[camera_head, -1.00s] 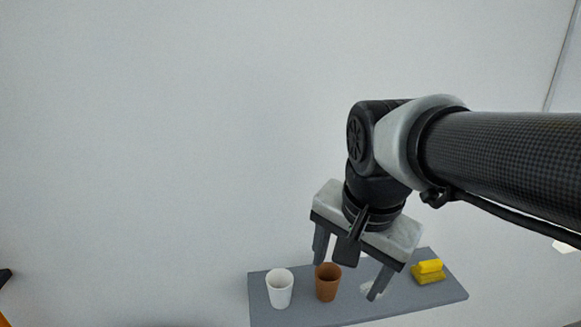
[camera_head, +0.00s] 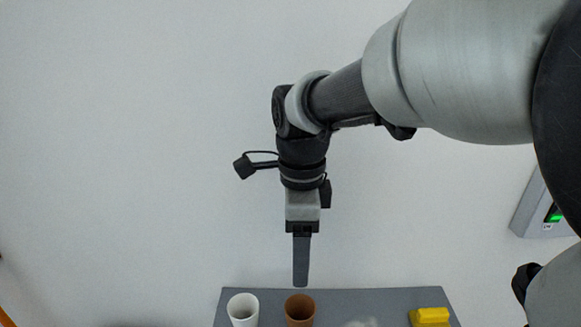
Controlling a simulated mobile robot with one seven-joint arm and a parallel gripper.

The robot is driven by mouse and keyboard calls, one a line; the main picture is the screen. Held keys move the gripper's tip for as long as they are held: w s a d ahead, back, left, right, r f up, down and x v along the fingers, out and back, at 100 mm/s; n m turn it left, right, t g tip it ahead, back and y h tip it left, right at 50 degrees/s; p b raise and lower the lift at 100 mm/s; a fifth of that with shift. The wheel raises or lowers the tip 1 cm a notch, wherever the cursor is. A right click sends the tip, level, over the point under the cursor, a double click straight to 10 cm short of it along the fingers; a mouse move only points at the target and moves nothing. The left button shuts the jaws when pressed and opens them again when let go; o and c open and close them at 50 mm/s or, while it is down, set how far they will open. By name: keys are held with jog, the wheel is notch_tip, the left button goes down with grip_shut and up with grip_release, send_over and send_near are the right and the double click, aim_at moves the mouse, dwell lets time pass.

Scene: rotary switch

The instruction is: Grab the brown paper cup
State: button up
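The brown paper cup (camera_head: 300,311) stands upright on a grey surface (camera_head: 375,299) at the bottom of the head view; its lower part is cut off by the frame edge. My gripper (camera_head: 300,284) points straight down, its tip just above the cup's rim in the picture. I see it edge-on, so only one finger shows and the gap between the fingers is hidden. I cannot tell whether the finger touches the cup or is above or in front of it.
A white cup (camera_head: 243,311) stands close to the left of the brown cup. A yellow block-like object (camera_head: 430,317) lies to the right, with a faint pale object (camera_head: 361,323) between. A grey wall panel (camera_head: 545,208) with a green light is at the right.

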send_near(300, 308)
jog(key=s, duration=0.3)
jog(key=shift+w+f, duration=0.2)
jog(key=shift+f, duration=1.4)
jog(key=shift+w+f, duration=0.15)
jog(key=shift+f, duration=1.45)
jog(key=shift+c, duration=0.4)
jog(key=c, duration=1.1)
